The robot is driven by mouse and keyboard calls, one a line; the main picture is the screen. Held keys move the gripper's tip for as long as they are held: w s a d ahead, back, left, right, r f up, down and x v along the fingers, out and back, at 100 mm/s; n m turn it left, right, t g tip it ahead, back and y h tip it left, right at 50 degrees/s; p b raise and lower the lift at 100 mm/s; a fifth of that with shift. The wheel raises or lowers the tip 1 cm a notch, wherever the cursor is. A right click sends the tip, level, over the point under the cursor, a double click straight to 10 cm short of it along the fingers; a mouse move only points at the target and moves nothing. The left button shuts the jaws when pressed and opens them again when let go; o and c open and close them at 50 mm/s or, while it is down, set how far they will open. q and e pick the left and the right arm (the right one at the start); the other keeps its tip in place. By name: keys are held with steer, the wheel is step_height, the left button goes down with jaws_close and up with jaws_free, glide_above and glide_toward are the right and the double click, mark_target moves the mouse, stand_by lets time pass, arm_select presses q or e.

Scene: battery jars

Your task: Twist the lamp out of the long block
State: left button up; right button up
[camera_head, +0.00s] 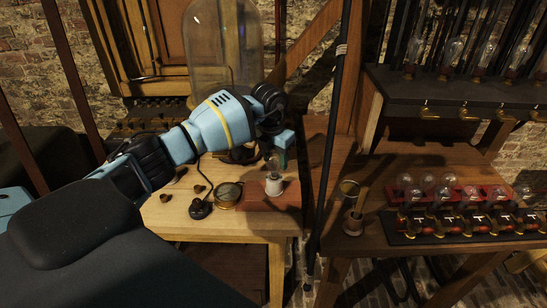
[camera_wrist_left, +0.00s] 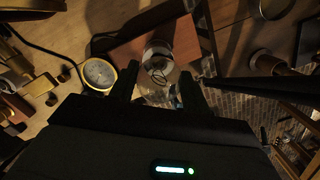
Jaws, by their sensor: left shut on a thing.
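My left gripper (camera_head: 279,150) is above the light table, pointing down over a clear glass lamp (camera_head: 272,165). The lamp stands upright at a round white base (camera_head: 274,187). In the left wrist view the lamp (camera_wrist_left: 158,68) lies between the two dark fingers of the gripper (camera_wrist_left: 160,85), which are shut on its glass. The white base also shows there (camera_wrist_left: 157,44). The joint between lamp and base is too small to judge. A long block (camera_head: 460,226) with several glass lamps stands on the right table, away from this gripper. My right gripper is not in view.
A reddish-brown board (camera_head: 245,196) lies under the white base. A round brass dial (camera_head: 228,194) is to its left. A dark upright pole (camera_head: 328,150) stands between the tables. A glass dome (camera_head: 215,45) stands behind my arm. A shelf (camera_head: 460,90) with more lamps is at upper right.

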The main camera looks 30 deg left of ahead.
arm_select(q)
steer(key=n, duration=0.4)
steer(key=shift+n, duration=0.3)
steer(key=n+y, duration=0.1)
steer(key=n, duration=0.4)
steer(key=shift+a, duration=0.1)
steer(key=shift+r, duration=1.4)
stand_by(0.4)
steer(key=shift+r, duration=2.35)
